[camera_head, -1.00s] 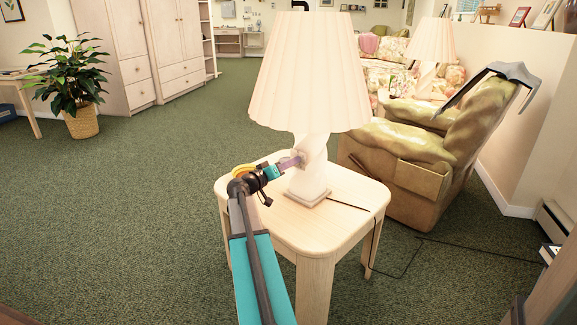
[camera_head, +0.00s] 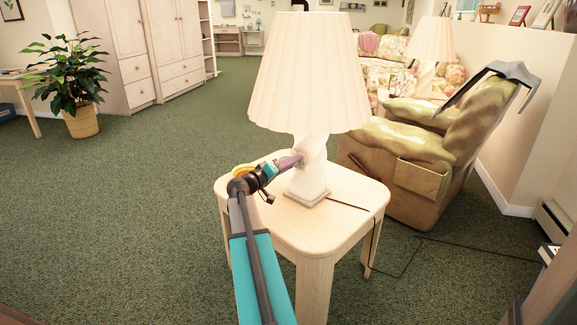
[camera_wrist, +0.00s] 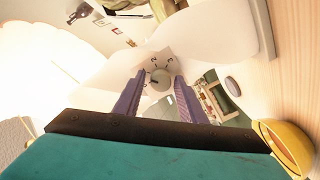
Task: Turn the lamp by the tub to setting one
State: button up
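The near lamp (camera_head: 311,75) has a pleated cream shade and a white twisted base (camera_head: 309,170) on a square foot. It stands upright on a pale wooden side table (camera_head: 337,229). In the head view my gripper (camera_head: 298,159) reaches the base's left side.
A cord (camera_head: 352,205) runs from the lamp over the table's right edge to the floor. An olive recliner (camera_head: 400,150) stands close behind at right. A second lamp (camera_head: 431,42) stands farther back. Green carpet (camera_head: 150,210) is clear at left, with a potted plant (camera_head: 72,80) beyond.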

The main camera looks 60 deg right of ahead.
jog(key=shift+o, duration=0.6)
jog(key=shift+w+a, duration=0.1)
jog(key=shift+a, duration=0.05)
jog(key=w+a+p, duration=0.1)
jog(key=w+a, duration=0.1)
jog(key=a, duration=1.1)
jog(key=shift+a+r+p, duration=0.2)
jog(key=shift+r+p, duration=0.05)
jog(key=shift+p, duration=0.05)
jog(key=shift+w, duration=0.1)
